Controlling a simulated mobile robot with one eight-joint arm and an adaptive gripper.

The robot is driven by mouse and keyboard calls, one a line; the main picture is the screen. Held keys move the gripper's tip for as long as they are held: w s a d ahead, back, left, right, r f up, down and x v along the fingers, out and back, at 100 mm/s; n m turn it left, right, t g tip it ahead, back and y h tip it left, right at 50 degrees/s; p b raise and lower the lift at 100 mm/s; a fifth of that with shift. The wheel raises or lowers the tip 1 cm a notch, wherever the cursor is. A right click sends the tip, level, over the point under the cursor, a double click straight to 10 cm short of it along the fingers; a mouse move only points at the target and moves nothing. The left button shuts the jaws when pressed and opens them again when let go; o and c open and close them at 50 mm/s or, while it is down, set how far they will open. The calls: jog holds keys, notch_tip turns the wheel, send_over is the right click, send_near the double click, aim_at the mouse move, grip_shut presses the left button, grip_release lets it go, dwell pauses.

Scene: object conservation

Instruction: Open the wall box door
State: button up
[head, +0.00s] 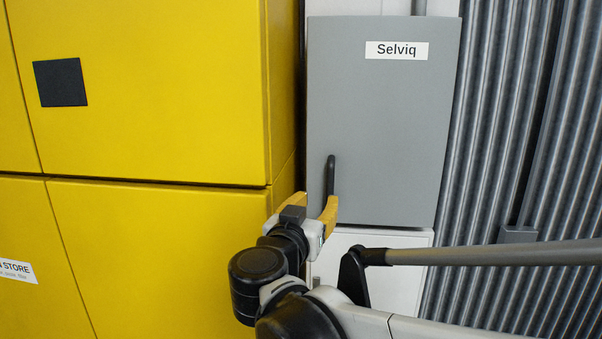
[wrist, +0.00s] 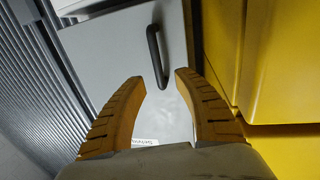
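The grey wall box door (head: 385,120) carries a "Selviq" label near its top and looks closed. Its black bar handle (head: 331,175) stands upright at the lower left. My gripper (head: 320,198) is open just below the handle in the head view, and its right finger overlaps the handle's lower end. In the wrist view, the door appears upside down. There the handle (wrist: 155,55) reaches between the two yellow fingertips of my gripper (wrist: 161,78), with gaps on both sides. I cannot tell whether the fingers reach around the handle in depth.
Large yellow cabinets (head: 150,100) stand close on the left of the box and rise beside my gripper. A white box (head: 375,265) sits below the grey one. Corrugated grey wall panels (head: 500,120) run along the right.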

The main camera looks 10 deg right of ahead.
aim_at(330, 188)
jog(key=x, duration=0.9)
jog(key=shift+d+p, duration=0.35)
jog(key=shift+p, duration=0.05)
jog(key=shift+w+f, duration=0.1)
jog(key=shift+w, duration=0.1)
jog(key=shift+s, duration=0.1)
grip_shut()
